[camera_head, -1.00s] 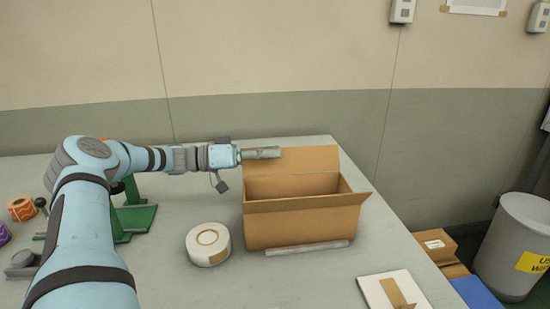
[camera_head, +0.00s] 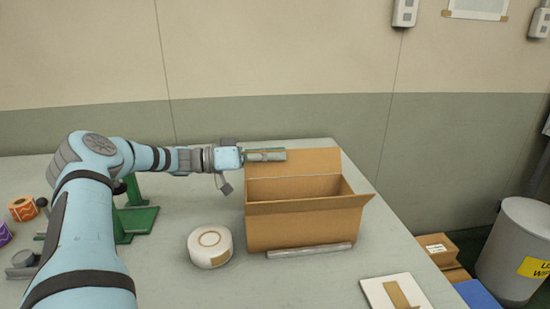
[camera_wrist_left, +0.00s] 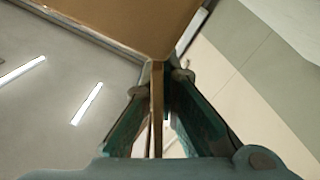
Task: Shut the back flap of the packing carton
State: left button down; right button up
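The packing carton (camera_head: 303,229) stands on the table, open at the top. Its back flap (camera_head: 305,162) stands up at the rear. Its front flap (camera_head: 310,203) sticks outward. My left gripper (camera_head: 268,155) is at the upper left part of the back flap, reaching in from the left. In the left wrist view, a thin strip of cardboard (camera_wrist_left: 157,105) runs between the two fingers (camera_wrist_left: 164,80), whose tips are close on either side of it. A broad brown carton face (camera_wrist_left: 125,20) fills the top there. My right gripper is not in view.
A white tape roll (camera_head: 209,247) sits left of the carton. A grey bar (camera_head: 310,250) lies along its front. A white sheet with a brown piece (camera_head: 398,293) is front right. Green stands (camera_head: 137,218) are left. A grey bin (camera_head: 515,250) stands beyond the table's right edge.

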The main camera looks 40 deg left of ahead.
pick_arm(q)
jog(key=shift+s+d+r+m, duration=0.2)
jog(key=shift+s+d+m, duration=0.05)
jog(key=shift+m, duration=0.65)
jog(key=shift+s+d+r+m, duration=0.1)
jog(key=shift+s+d+m, duration=0.1)
jog(key=shift+m, duration=0.35)
jog(key=shift+s+d+r+m, duration=0.1)
jog(key=shift+d+m, duration=0.05)
jog(key=shift+m, duration=0.4)
jog(key=shift+s+d+m, duration=0.15)
jog(key=shift+d+m, duration=0.05)
jog(key=shift+m, duration=0.4)
jog(key=shift+s+d+m+p, duration=0.15)
jog(key=shift+m+p, duration=0.35)
jog(key=shift+m, duration=0.1)
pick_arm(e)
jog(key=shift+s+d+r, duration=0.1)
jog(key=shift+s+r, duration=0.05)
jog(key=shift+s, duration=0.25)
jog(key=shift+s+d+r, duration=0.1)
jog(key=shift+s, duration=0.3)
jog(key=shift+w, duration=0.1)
pick_arm(q)
jog(key=c, duration=2.3)
grip_release()
jog(key=o, duration=0.5)
jog(key=shift+c, duration=0.2)
